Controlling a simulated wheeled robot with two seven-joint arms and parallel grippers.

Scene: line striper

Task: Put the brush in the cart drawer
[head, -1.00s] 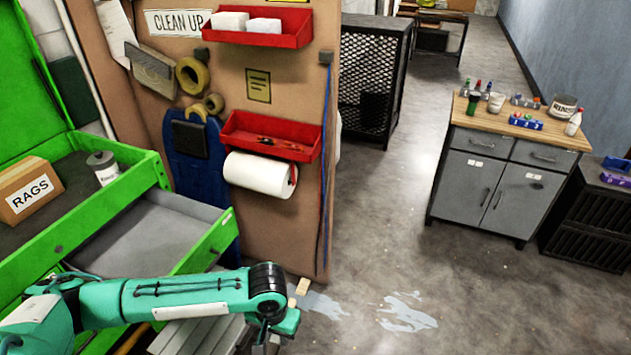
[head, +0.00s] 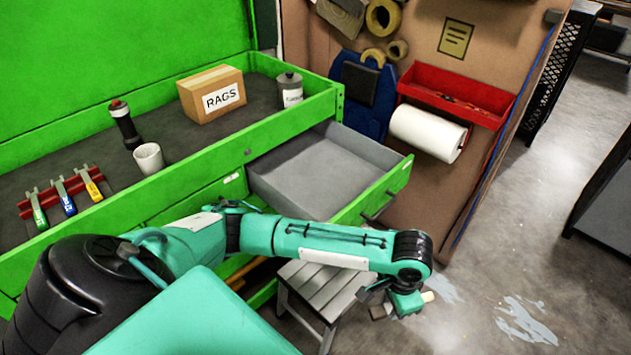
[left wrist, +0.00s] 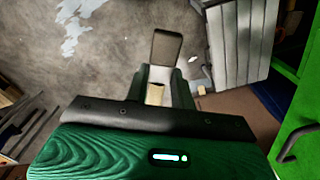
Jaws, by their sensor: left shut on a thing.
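My left gripper (head: 404,303) hangs in front of and to the right of the cart, beyond the open drawer's outer end and lower in the picture. It is shut on the brush, whose pale tan end (head: 428,296) sticks out on one side. In the left wrist view the brush's dark end (left wrist: 166,47) shows beyond the fingers (left wrist: 160,85); much of its middle is hidden. The cart drawer (head: 320,182) is pulled out of the green cart (head: 250,150) and its grey floor looks empty. My right gripper is not in view.
A grey slatted stool (head: 325,290) stands below the drawer, close to my left forearm. On the cart top are a rags box (head: 212,95), a can (head: 289,90), a white cup (head: 149,158) and a dark bottle (head: 124,124). A pegboard panel with a paper roll (head: 428,134) stands behind the drawer.

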